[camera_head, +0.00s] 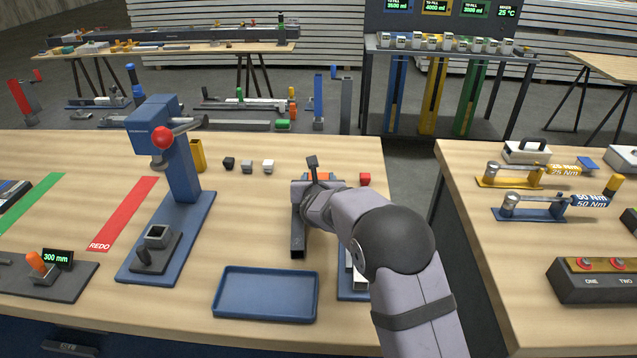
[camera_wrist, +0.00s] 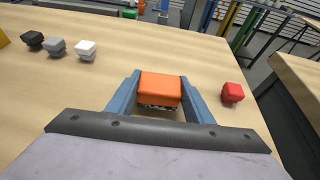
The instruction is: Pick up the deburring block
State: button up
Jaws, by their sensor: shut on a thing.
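The deburring block, an orange block with a dark, rough underside, shows in the wrist view (camera_wrist: 160,90). In the head view only a strip of orange (camera_head: 318,175) shows behind my wrist. My gripper (camera_wrist: 161,94) has its two blue-grey fingers against the block's left and right sides, shut on it. The block is over the wooden bench; I cannot tell whether its underside touches the bench top.
A red block (camera_wrist: 232,92) stands to the right. Black, grey and white blocks (camera_head: 247,166) stand to the left. A blue tray (camera_head: 266,317) lies at the front, and a blue press (camera_head: 184,170) stands left. A gap separates the right bench (camera_head: 470,160).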

aim_at(318, 176)
notch_tip(318, 176, up, 9)
jog(key=shift+f+p, duration=0.1)
jog(key=shift+p, duration=0.8)
